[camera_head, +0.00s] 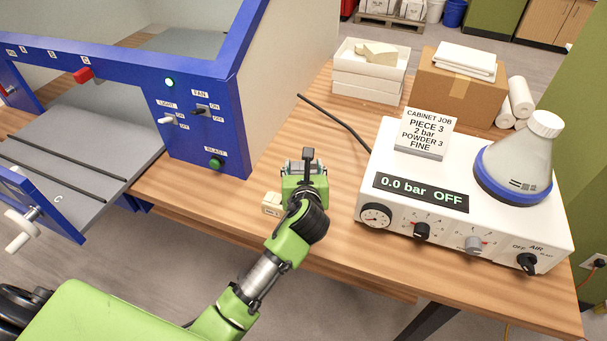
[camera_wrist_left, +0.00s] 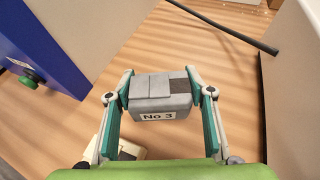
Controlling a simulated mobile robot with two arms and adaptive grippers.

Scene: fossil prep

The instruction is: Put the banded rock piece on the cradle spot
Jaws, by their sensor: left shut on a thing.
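My left gripper (camera_head: 304,172) is over the wooden table, between the blue cabinet and the white air unit. In the left wrist view its two fingers (camera_wrist_left: 160,92) are shut on a grey rock piece (camera_wrist_left: 155,102) with a dark band at its right end and a label "No 3". In the head view the piece is mostly hidden by the gripper. A cream block (camera_head: 271,204) with a small label is beside the gripper; it also shows below the held piece in the left wrist view (camera_wrist_left: 130,150). I cannot make out a cradle spot. My right gripper is out of view.
The blue cabinet (camera_head: 205,120) stands left, with a grey floor (camera_head: 85,140) inside. The white air unit (camera_head: 470,205) reads "0.0 bar OFF" and carries a job card (camera_head: 427,130) saying "PIECE 3". A black cable (camera_head: 335,122) lies behind the gripper. White trays (camera_head: 368,88) stand farther back.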

